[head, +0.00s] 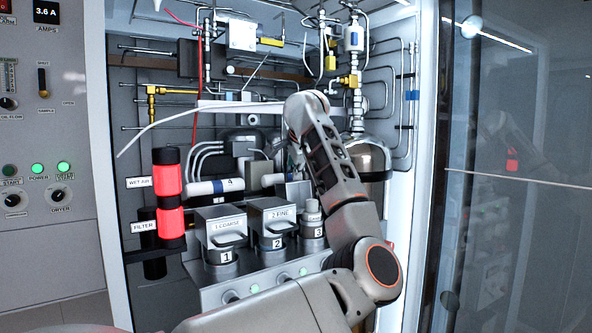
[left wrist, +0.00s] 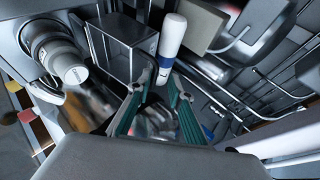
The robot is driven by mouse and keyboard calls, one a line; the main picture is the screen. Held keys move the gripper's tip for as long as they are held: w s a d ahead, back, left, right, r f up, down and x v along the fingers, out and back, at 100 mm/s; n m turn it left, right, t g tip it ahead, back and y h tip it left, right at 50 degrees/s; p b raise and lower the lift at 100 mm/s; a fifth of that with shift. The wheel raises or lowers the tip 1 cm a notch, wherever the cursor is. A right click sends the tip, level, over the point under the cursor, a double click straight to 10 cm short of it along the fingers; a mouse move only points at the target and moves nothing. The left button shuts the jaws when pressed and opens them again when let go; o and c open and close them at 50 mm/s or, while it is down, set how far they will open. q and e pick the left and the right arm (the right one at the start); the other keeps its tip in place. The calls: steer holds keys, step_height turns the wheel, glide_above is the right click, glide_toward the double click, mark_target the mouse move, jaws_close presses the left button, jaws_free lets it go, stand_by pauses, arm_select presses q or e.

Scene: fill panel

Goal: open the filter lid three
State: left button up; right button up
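Filter three (head: 312,232) is a grey canister marked 3 with a stepped round top, right of the two boxy covers on the filter panel. A ribbed grey cylinder (left wrist: 60,52), which looks like filter three, shows at the upper left in the left wrist view. My left arm reaches up across the panel and bends over right of filter three; its gripper is mostly hidden in the head view. In the left wrist view my left gripper (left wrist: 160,84) has its teal fingers apart with nothing clearly held. I cannot tell how the lid of filter three stands. My right gripper is not in view.
The covers labelled 1 COARSE (head: 222,226) and 2 FINE (head: 274,217) stand to the left. A white cylinder with a blue band (left wrist: 172,45) and a clear-sided box (left wrist: 125,48) are close beyond my fingers. Pipes crowd the back; a glass door (head: 515,200) stands right.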

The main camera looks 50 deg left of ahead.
arm_select(q)
steer(key=v, duration=1.2)
stand_by(0.8)
